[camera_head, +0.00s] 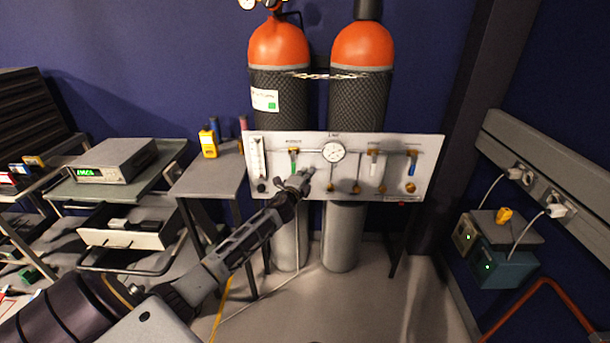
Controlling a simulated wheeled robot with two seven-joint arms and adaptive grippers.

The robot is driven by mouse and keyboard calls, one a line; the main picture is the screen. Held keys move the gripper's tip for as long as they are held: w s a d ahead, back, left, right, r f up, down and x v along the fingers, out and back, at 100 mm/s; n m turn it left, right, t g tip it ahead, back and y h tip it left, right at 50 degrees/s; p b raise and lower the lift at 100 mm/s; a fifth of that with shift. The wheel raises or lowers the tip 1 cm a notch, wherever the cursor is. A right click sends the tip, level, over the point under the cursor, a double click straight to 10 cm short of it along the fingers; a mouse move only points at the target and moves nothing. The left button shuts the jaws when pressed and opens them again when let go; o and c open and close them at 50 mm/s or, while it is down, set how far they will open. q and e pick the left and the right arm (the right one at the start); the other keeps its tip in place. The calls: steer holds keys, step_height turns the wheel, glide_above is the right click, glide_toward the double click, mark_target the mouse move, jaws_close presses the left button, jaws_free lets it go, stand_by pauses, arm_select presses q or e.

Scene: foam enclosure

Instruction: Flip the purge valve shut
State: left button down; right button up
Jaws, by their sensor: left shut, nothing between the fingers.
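A pale valve panel (432,148) stands in front of two gas cylinders. It carries a round gauge (333,152), a green-handled valve (293,158), a white-handled valve (373,162) and a blue-handled valve (412,160). These three handles hang roughly vertical. The labels are too small to read, so I cannot tell which one is the purge valve. My left gripper (305,175) is shut and empty at the panel's lower left part, just below and right of the green handle. I cannot tell whether it touches anything; it hides part of the panel there. My right gripper is not in view.
The orange-topped cylinders (278,45) are chained behind the panel. A side table (210,178) with a yellow device (208,143) stands left of it. The floor below the panel's right half is clear.

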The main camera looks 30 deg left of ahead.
arm_select(q)
steer(key=d+p+v, duration=0.1)
steer(key=v, duration=0.8)
steer(key=shift+s+d, duration=0.15)
steer(key=shift+d, duration=0.1)
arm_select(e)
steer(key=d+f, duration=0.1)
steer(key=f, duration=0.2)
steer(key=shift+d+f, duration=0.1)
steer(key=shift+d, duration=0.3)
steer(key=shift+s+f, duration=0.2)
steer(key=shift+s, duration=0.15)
